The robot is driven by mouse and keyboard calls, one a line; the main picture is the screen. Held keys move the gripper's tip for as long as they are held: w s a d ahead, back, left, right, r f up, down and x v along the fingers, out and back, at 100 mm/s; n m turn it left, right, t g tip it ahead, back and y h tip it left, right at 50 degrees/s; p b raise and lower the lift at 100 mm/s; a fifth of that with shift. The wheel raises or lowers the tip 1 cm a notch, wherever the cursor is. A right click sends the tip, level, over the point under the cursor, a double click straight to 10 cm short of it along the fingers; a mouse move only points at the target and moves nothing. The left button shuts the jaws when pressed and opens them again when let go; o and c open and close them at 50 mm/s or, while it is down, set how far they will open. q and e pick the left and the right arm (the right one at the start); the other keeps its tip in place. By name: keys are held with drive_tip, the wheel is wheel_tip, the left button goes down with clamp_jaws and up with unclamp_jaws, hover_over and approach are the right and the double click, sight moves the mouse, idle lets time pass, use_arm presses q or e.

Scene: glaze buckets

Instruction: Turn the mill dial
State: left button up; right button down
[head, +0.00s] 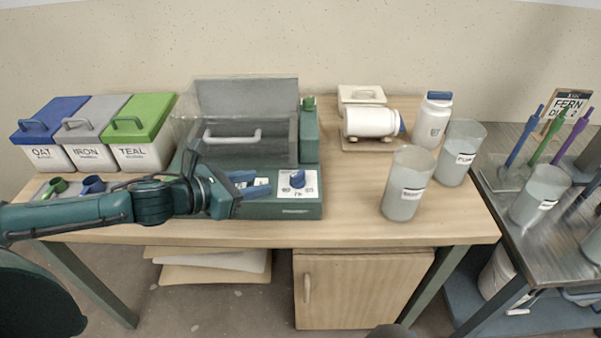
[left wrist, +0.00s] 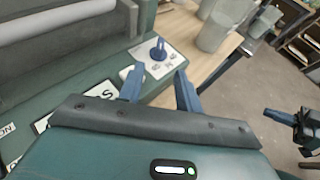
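The mill dial (head: 297,179) is a blue knob on a white marked plate, on the front right of the dark green mill (head: 270,208). It also shows in the left wrist view (left wrist: 158,51), just beyond the fingertips. My left gripper (head: 257,183) is just left of the dial. In the left wrist view its two blue fingers (left wrist: 159,80) are apart with nothing between them, and do not touch the dial. What seems to be my right gripper (left wrist: 282,116) shows at the right edge of the left wrist view, away from the mill; its opening is unclear.
Lidded bins marked OAT, IRON and TEAL (head: 140,155) stand left of the mill. A white jar mill (head: 370,122), a blue-capped bottle (head: 433,120) and grey buckets (head: 408,185) stand to its right. The table is clear between dial and front bucket.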

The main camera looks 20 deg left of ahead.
sight(292, 176)
use_arm(q)
drive_tip(key=x, duration=1.1)
drive_tip(key=shift+d, duration=0.1)
drive_tip(key=shift+c, duration=0.3)
clamp_jaws()
